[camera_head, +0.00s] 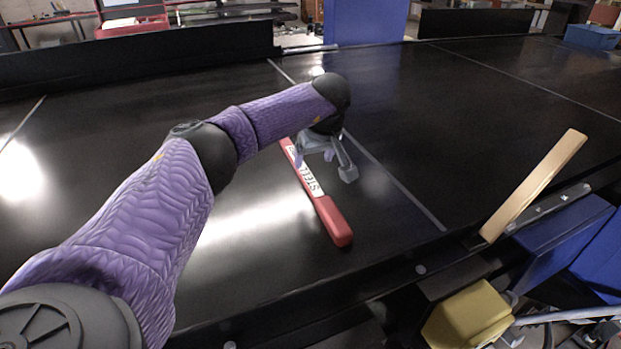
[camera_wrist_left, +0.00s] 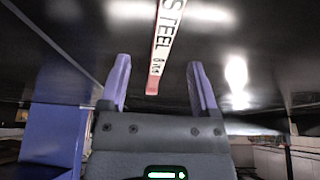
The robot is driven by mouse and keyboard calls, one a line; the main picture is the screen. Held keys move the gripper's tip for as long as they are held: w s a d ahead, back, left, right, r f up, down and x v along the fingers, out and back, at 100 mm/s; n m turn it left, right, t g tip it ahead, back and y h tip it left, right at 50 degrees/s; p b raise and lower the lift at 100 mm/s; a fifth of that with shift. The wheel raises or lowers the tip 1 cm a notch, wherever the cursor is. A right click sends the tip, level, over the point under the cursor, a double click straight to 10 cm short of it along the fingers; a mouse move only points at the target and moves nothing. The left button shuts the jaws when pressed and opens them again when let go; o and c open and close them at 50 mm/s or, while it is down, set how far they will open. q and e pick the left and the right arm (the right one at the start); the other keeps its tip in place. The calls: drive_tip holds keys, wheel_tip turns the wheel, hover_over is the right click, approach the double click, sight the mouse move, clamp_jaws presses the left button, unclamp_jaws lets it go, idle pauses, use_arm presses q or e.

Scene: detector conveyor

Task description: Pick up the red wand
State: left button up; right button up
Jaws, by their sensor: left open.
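The red wand (camera_head: 331,222) lies flat on the black conveyor, slanting from upper left to lower right. It has a white label with dark letters reading "STEEL". My left gripper (camera_head: 325,157) is above the wand's far part and hides some of it. In the left wrist view, the wand (camera_wrist_left: 153,84) shows between and beyond the two purple fingers of my left gripper (camera_wrist_left: 158,75). The fingers are apart, with nothing between them that I can see held. Whether they touch the wand is not clear. My right gripper is not in view.
The black conveyor (camera_head: 420,120) is mostly bare around the wand, with grey lines across it. A wooden board (camera_head: 535,185) stands tilted at the near right edge. A yellow block (camera_head: 467,317) and blue parts (camera_head: 565,240) sit below that edge. A blue panel (camera_head: 365,20) stands behind.

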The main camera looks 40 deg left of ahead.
sight(307, 175)
use_arm(q)
drive_tip(key=x, duration=0.6)
drive_tip(key=shift+s+a, duration=0.2)
clamp_jaws()
